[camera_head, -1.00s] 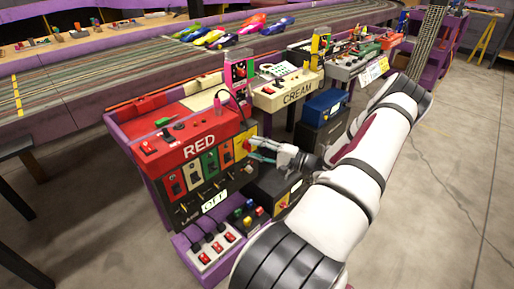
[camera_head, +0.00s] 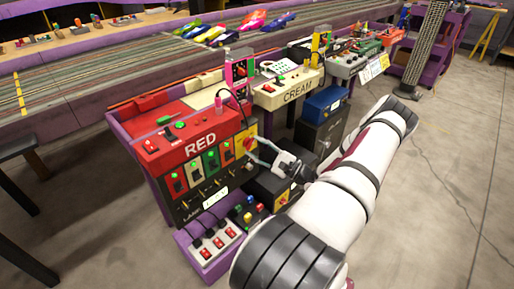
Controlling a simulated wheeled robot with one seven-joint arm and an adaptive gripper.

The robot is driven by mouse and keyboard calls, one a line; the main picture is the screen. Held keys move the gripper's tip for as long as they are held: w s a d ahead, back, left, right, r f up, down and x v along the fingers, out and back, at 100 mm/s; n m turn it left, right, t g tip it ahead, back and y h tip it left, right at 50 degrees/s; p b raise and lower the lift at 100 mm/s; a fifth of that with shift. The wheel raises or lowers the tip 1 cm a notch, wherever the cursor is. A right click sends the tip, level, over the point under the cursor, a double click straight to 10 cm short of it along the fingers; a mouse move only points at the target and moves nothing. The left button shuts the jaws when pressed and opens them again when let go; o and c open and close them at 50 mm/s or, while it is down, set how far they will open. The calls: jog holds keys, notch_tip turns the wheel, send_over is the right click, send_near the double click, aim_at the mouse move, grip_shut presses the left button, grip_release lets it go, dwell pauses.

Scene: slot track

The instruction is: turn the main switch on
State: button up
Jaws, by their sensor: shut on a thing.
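The main switch is a red rotary knob (camera_head: 248,144) on a yellow plate (camera_head: 240,151) at the right end of the black panel under the red RED console (camera_head: 196,142). My gripper (camera_head: 254,149) reaches in from the right with its fingertips at the knob and is shut on it. The fingers partly cover the knob and plate. Small green lights show on the switch plates beside it. A white label (camera_head: 216,198) hangs below them; its text is too small to read.
A power strip (camera_head: 213,246) with red switches lies on the purple shelf below. Dark boxes and a blue box (camera_head: 325,103) stand to the right, by the CREAM console (camera_head: 289,90). Open concrete floor (camera_head: 440,150) lies at the right.

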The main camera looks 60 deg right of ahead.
jog(key=shift+f, duration=0.1)
dwell(0.3)
jog(key=o, duration=1.1)
jog(key=shift+o, duration=0.2)
jog(key=shift+s, duration=0.1)
jog(key=v, duration=1.2)
